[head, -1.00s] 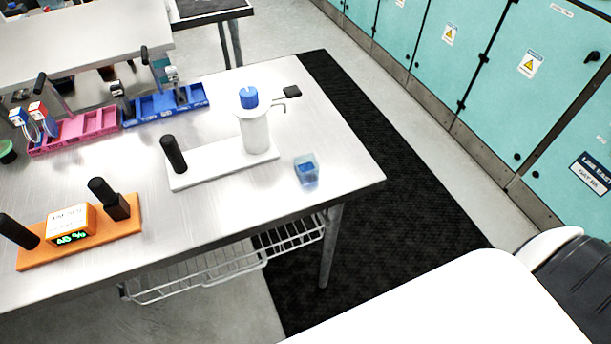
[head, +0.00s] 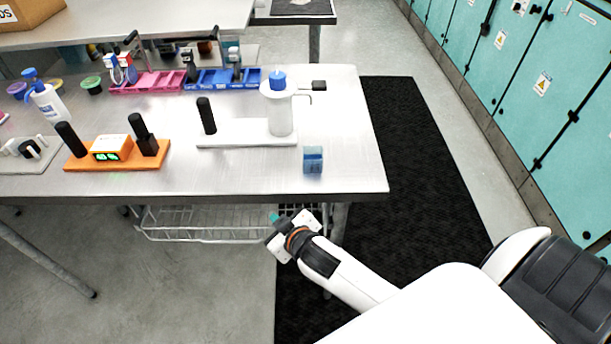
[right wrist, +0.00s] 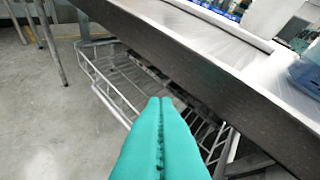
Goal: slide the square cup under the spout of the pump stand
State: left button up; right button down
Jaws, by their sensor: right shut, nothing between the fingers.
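The blue, see-through square cup (head: 313,160) stands on the metal table near its front edge. It also shows at the right edge of the right wrist view (right wrist: 306,72), cut off by the frame. The white pump stand (head: 281,112) with a blue cap sits behind and left of the cup, on a white base (head: 240,140) with a black post. Its thin spout (head: 304,95) points right, above and behind the cup. My right gripper (head: 274,218) is below and in front of the table edge, apart from the cup. Its teal fingers (right wrist: 162,105) are shut and empty. My left gripper is out of view.
An orange base (head: 118,163) with black posts and a display stands left on the table (head: 350,180). Pink (head: 148,88) and blue (head: 215,86) trays sit at the back. A wire shelf (head: 200,224) hangs under the table edge. Tabletop right of the cup is clear.

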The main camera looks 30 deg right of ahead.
jog(key=w+a+r+n+t+y, duration=0.3)
jog(key=a+r+n+y, duration=0.1)
jog(key=r, duration=0.5)
jog(key=w+a+r+n+t+y, duration=0.3)
jog(key=a+r+y, duration=0.1)
jog(key=r, duration=0.4)
jog(key=s+a+r+n+g+y, duration=0.2)
jog(key=a+r+n+g+y, duration=0.1)
jog(key=a+r+n+y, duration=0.3)
jog(key=n+g+h, duration=1.3)
jog(key=g+h, duration=0.1)
jog(key=g, duration=0.1)
send_near(312, 179)
jog(key=s+a+r, duration=0.2)
jog(key=s+r, duration=0.2)
jog(key=w+f+p, duration=0.1)
jog(key=f, duration=0.2)
jog(key=w+f+p, duration=0.1)
jog(key=f, duration=0.2)
jog(key=w+d+f+p, duration=0.1)
jog(key=f, duration=0.3)
jog(key=shift+d, duration=0.1)
jog(key=shift+w+d+f, duration=0.15)
jog(key=shift+w+d, duration=0.1)
jog(key=shift+w, duration=0.25)
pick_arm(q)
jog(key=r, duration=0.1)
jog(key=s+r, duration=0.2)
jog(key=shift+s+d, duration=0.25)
